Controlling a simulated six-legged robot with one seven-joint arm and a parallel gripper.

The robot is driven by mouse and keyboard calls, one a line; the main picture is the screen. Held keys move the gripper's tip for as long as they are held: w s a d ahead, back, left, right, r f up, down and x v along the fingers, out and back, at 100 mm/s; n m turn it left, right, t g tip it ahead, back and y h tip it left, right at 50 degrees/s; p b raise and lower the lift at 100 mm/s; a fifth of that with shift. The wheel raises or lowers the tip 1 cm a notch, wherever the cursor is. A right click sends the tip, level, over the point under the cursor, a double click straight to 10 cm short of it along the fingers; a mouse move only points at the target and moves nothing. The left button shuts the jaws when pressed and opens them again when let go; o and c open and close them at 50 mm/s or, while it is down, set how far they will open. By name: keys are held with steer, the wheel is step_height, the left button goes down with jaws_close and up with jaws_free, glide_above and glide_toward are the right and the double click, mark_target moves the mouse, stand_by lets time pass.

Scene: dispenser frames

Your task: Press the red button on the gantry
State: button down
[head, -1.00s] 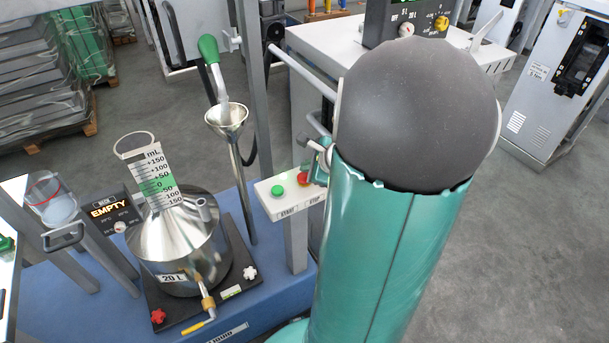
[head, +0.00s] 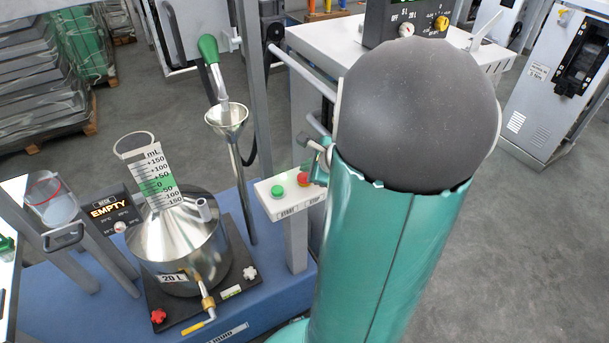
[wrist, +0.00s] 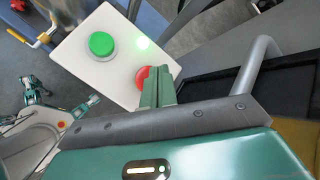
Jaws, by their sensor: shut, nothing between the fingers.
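The red button (head: 303,180) sits on a white control box (head: 283,205), right of a green button (head: 277,192). In the wrist view the red button (wrist: 143,75) is partly hidden by my fingers, and the green button (wrist: 101,44) is clear to its upper left. My gripper (wrist: 157,84) is shut and empty, its fingertips overlapping the red button's right side. Whether they touch it, I cannot tell. In the head view my gripper (head: 318,170) is mostly hidden behind my arm, right beside the red button.
A steel 20 L vessel (head: 180,245) with a scaled neck stands left of the box. A grey handle bar (wrist: 262,62) is right of my fingers. A display reads EMPTY (head: 108,207).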

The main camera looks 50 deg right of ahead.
steer(key=shift+f, duration=0.15)
stand_by(0.7)
steer(key=shift+f, duration=0.3)
steer(key=shift+f, duration=0.45)
stand_by(0.7)
steer(key=shift+r, duration=0.9)
steer(key=shift+r, duration=2.5)
